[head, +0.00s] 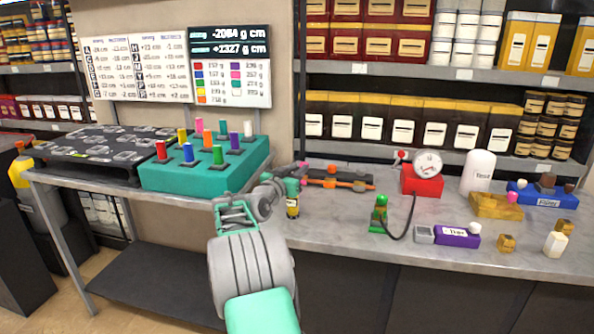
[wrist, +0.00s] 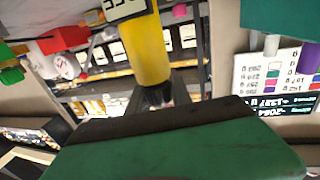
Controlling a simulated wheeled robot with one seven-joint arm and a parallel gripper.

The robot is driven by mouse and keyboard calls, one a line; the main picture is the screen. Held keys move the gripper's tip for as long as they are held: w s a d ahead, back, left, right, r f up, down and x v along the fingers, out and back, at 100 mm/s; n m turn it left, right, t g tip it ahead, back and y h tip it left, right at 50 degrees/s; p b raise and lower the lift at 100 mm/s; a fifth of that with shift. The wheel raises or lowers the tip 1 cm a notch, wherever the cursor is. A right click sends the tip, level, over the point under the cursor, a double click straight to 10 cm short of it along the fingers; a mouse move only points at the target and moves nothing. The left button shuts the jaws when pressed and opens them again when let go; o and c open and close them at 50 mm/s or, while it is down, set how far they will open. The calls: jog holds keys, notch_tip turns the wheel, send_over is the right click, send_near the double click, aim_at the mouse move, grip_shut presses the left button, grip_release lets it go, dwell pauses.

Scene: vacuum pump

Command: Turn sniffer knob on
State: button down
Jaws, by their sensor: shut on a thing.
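A small yellow device with a pale label and dark end (head: 293,208) stands at the counter's front edge in the head view; I take it for the sniffer. My gripper (head: 290,181) is at its top, shut, with a green part between it and the yellow body. In the wrist view, a yellow cylinder with a black end (wrist: 147,50) shows large, close beyond the dark-edged green finger (wrist: 170,145). The grip itself is mostly hidden, and I cannot make out the knob or its setting.
Right of my gripper are a green fitting (head: 380,213) with a black hose, a white gauge (head: 428,163) on a red box (head: 422,184) and a purple box (head: 457,237). Behind is an orange-and-black tool (head: 340,182). A teal block with coloured pegs (head: 200,180) stands left.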

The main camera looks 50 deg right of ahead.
jog(key=shift+n+t, duration=0.3)
jog(key=shift+t, duration=0.1)
jog(key=n+t+y+b, duration=0.1)
jog(key=n+t+y, duration=0.3)
jog(key=w+a+n+t+y+b, duration=0.1)
jog(key=n+t+y+b, duration=0.1)
jog(key=n+t+y, duration=0.2)
jog(key=w+a+n+t+y+b, duration=0.1)
jog(key=n+t+y+b, duration=0.1)
jog(key=n+t+y, duration=0.2)
jog(key=shift+w+a+t+y, duration=0.1)
jog(key=shift+t+y, duration=0.3)
jog(key=shift+t, duration=0.3)
jog(key=shift+a+n+y+p, duration=0.1)
jog(key=shift+n+y+p, duration=0.6)
jog(key=shift+y, duration=0.2)
jog(key=shift+a+f+n+t+y+p, duration=0.1)
jog(key=shift+a+n+t+y+p, duration=0.1)
jog(key=shift+n+y+p, duration=0.65)
jog(key=shift+a+n+t+y+p, duration=0.15)
jog(key=shift+n+y+p, duration=0.2)
jog(key=shift+y+p, duration=0.95)
dwell(0.7)
jog(key=c, duration=1.2)
grip_release()
jog(key=shift+h, duration=0.25)
